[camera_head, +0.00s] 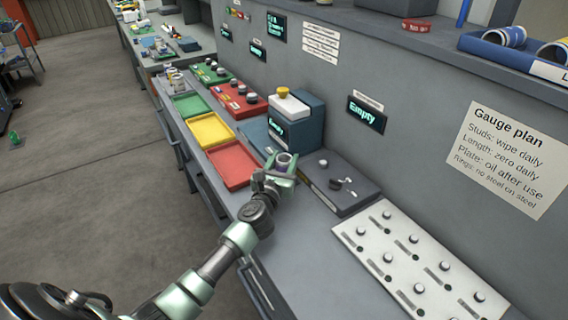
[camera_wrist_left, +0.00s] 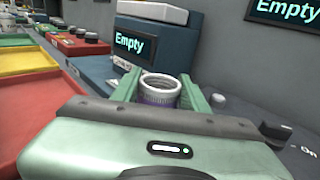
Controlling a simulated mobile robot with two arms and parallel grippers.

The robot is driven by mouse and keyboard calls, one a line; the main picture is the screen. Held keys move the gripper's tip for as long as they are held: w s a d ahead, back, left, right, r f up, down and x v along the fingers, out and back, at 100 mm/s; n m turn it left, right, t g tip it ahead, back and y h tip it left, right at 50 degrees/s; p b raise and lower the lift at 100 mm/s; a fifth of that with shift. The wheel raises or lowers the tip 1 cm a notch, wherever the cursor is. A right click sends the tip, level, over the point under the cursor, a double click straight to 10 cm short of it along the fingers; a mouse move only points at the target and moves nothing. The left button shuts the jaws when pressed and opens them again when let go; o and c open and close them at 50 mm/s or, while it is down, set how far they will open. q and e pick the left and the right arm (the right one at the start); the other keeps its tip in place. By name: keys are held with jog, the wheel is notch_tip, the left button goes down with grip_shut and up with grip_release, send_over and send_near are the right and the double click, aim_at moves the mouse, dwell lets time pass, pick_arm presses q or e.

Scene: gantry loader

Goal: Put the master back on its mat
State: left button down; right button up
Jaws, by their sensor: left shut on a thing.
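My left gripper (camera_head: 281,170) is shut on a short, hollow metal ring, which looks like the master (camera_head: 285,159). In the left wrist view the ring (camera_wrist_left: 160,88) sits upright between the two green fingers (camera_wrist_left: 160,93), with a threaded inside and a purplish band lower down. The gripper holds it in front of a blue gauge unit (camera_head: 306,117) whose screen reads "Empty" in the left wrist view. A flat blue-grey surface (camera_head: 255,135) lies left of that unit; I cannot tell whether it is the mat. My right gripper is not in view.
Red (camera_head: 231,166), yellow (camera_head: 209,131) and green (camera_head: 189,104) trays line the bench's front edge. A dark box with knobs (camera_head: 355,202) stands right of the gripper. A white studded plate (camera_head: 376,232) lies nearer. A wall screen (camera_head: 367,115) reads "Empty".

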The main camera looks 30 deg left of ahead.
pick_arm(q)
jog(key=shift+r, duration=0.1)
jog(key=c, duration=0.8)
grip_release()
jog(key=shift+o, duration=0.3)
jog(key=v, duration=1.2)
jog(key=shift+s, duration=0.1)
